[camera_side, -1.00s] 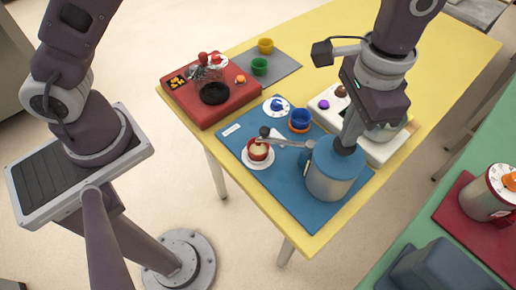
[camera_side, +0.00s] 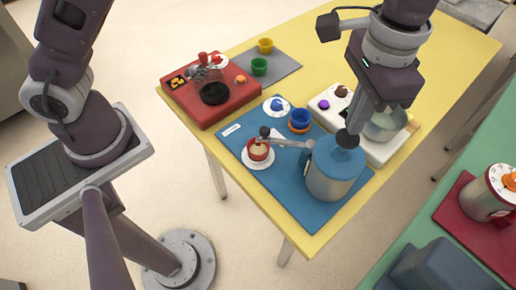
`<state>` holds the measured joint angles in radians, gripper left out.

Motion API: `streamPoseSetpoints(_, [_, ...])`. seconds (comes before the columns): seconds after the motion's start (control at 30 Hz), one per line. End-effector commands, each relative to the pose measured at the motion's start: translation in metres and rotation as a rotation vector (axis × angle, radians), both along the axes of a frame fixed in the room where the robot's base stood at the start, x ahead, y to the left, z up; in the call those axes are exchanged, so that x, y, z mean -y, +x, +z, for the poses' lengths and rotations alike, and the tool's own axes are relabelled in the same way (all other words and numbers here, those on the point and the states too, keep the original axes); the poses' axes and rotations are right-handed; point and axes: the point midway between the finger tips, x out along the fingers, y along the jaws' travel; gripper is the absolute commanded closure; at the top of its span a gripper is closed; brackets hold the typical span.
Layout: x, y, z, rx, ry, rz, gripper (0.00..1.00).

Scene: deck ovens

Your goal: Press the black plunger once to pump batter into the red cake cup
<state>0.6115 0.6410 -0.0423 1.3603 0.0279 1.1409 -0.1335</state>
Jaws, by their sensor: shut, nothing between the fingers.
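A grey spout (camera_side: 288,143) reaches left from the pot to above the red cake cup (camera_side: 259,151). The cup stands on a white saucer (camera_side: 257,164) and shows pale batter inside. My gripper (camera_side: 354,126) is shut and empty, pointing down just above the plunger. Whether its tips touch the knob I cannot tell.
Blue mat (camera_side: 309,213) has free room in front. A white machine with a clear bowl (camera_side: 385,124) is close right of my gripper. A red unit (camera_side: 208,97) stands at back left.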

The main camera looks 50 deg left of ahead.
Motion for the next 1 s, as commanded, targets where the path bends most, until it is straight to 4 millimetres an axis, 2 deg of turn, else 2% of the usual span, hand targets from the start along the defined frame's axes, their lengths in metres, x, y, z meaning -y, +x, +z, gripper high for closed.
streamPoseSetpoints(0.13, [0.000, 0.001, 0.005, 0.002, -0.001, 0.000, 1.00])
streamPoseSetpoints(0.53, [0.000, 0.000, 0.055, 0.001, 0.000, 0.000, 1.00])
streamPoseSetpoints(0.87, [0.000, 0.000, 0.060, 0.000, 0.000, 0.000, 1.00])
streamPoseSetpoints(0.93, [-0.009, 0.000, 0.068, 0.011, -0.006, 0.012, 1.00])
streamPoseSetpoints(0.97, [-0.017, 0.000, 0.075, 0.022, -0.012, 0.025, 1.00])
streamPoseSetpoints(1.0, [-0.035, -0.003, 0.088, 0.042, -0.024, 0.050, 1.00])
